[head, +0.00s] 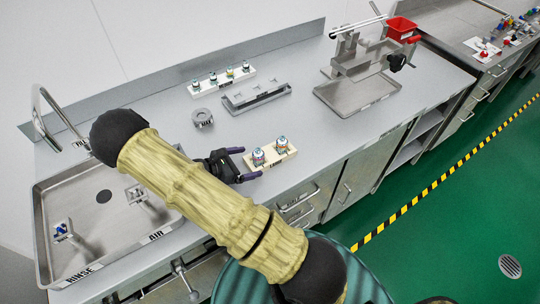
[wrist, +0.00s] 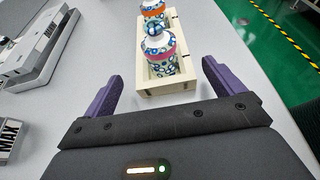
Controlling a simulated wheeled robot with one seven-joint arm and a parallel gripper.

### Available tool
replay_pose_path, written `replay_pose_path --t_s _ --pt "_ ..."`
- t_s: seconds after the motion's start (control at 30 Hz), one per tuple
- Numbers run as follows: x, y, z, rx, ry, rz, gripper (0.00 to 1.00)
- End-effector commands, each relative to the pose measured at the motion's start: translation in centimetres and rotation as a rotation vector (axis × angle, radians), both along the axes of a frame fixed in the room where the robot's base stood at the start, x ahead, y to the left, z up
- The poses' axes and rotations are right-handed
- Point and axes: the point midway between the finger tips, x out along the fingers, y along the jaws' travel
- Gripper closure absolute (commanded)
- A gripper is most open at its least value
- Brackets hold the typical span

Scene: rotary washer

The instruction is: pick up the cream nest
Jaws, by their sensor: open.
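The cream nest (head: 286,158) is a small wooden-looking block on the grey counter near its front edge, with two patterned bottles (head: 258,156) standing in it. In the wrist view the nest (wrist: 168,89) lies straight ahead, its near end facing me, with a blue-dotted bottle (wrist: 160,62) in the near pocket and another behind it. My gripper (head: 248,163) has its purple fingers apart, just left of the nest at the bottle end. In the wrist view the fingertips (wrist: 161,72) sit either side of the nest's near end. Nothing is held.
A white rack with several small bottles (head: 222,80) and a grey slotted fixture (head: 257,95) stand behind. A sink basin (head: 100,230) is at left.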

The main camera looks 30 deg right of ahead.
Motion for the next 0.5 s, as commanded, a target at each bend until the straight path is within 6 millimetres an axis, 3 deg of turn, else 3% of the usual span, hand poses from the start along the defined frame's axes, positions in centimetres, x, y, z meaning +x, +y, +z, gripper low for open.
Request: replay_pose_path --t_s 0.17,0.5 --pt "-0.1 -0.8 0.0 -0.002 0.003 0.0 0.06" --pt "-0.4 -4.8 -1.4 -0.001 0.001 0.002 0.06"
